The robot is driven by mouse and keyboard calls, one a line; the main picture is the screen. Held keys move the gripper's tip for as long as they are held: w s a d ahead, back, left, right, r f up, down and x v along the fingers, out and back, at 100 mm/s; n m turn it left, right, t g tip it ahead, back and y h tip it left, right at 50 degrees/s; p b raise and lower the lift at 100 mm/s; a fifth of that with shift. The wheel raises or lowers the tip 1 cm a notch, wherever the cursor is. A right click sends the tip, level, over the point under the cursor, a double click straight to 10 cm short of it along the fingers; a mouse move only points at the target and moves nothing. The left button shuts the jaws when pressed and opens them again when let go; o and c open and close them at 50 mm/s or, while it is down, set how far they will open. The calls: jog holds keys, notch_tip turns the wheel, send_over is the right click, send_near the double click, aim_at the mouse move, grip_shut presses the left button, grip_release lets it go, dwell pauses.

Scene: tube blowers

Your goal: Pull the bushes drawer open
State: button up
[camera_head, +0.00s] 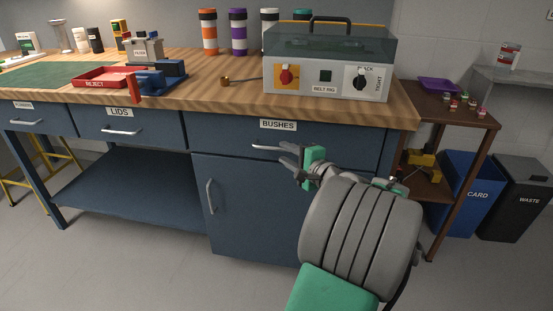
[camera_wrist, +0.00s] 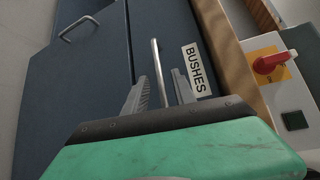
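The bushes drawer (camera_head: 228,133) is a dark blue front under the wooden bench top, marked with a white BUSHES label (camera_head: 278,125). It looks shut, flush with the cabinet. Its silver bar handle (camera_head: 265,148) shows left of my gripper (camera_head: 287,156), which partly hides it. In the wrist view the handle (camera_wrist: 157,65) runs down between the two grey fingers of my gripper (camera_wrist: 160,84). The fingers are apart, one on each side of the bar, with gaps visible. I cannot tell how deep the bar sits between them. The label (camera_wrist: 197,70) lies just right of the fingers.
A cupboard door (camera_head: 240,205) with a vertical handle is below the drawer. The LIDS drawer (camera_head: 130,127) is to the left. A belt rig box (camera_head: 325,75) stands on the bench above. A brown side table (camera_head: 450,115) and bins (camera_head: 468,185) stand right. The floor in front is clear.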

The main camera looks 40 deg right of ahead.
aim_at(278, 149)
jog(key=w, duration=0.2)
jog(key=w+f+b, duration=0.1)
jog(key=w, duration=0.1)
jog(key=shift+w+d, duration=0.2)
jog(key=shift+w, duration=0.15)
jog(key=shift+w+d+r, duration=0.1)
jog(key=shift+w, duration=0.25)
grip_shut()
dwell(0.8)
